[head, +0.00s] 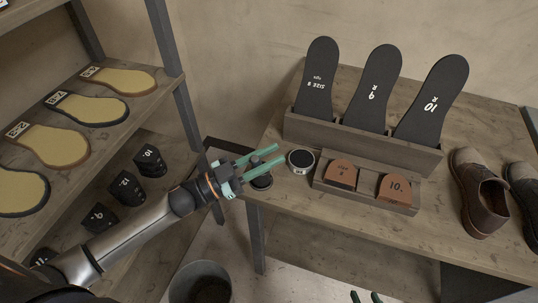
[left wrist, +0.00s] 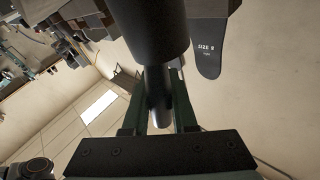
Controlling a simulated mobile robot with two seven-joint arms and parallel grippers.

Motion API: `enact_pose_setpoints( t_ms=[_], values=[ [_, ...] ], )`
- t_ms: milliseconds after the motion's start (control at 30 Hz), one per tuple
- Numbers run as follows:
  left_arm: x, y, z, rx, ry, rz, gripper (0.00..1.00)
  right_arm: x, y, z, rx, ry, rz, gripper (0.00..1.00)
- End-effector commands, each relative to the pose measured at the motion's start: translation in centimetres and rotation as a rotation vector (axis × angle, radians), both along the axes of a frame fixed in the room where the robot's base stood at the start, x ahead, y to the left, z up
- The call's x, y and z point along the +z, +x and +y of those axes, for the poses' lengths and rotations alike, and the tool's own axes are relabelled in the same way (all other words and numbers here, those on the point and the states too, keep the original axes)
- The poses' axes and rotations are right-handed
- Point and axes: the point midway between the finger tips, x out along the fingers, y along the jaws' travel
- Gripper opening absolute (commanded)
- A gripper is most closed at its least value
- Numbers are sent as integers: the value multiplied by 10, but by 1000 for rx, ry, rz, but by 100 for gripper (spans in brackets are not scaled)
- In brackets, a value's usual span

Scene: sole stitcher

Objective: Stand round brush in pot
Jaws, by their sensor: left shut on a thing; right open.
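My left gripper (head: 264,162) is shut on a dark upright piece, which I take as the round brush. In the left wrist view the brush (left wrist: 150,30) has a thick black cylinder and a thinner stem between the fingers (left wrist: 160,100). Below the gripper in the head view, a dark round shape (head: 262,182) looks like its thick end. A small round pot (head: 301,166) with a pale rim and dark inside stands on the table, just right of the fingertips. My right gripper (head: 367,297) is open, with only its green tips showing at the bottom edge.
Behind the pot, a wooden rack (head: 360,143) holds black insoles. A low tray (head: 366,197) with brown heel pieces stands right of the pot. Shoes (head: 478,195) are further right. A shelf (head: 125,170) stands left, and a bucket (head: 201,268) is on the floor.

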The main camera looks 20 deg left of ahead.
Motion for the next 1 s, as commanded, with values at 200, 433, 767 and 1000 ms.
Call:
enact_pose_setpoints(
  t_ms=[200, 433, 767, 1000],
  values=[
    [-1, -1, 0, -1, 0, 3, 28, -2, -1, 0, 1, -2, 5, 50],
    [-1, 0, 0, -1, 0, 1, 54, -4, -2, -1, 1, -2, 8, 50],
    [1, 0, 0, 0, 1, 1, 61, -3, -2, -1, 0, -3, 8, 50],
    [23, 0, 0, -1, 1, 1, 61, 18, -2, -4, -5, -7, 4, 50]
  ],
)
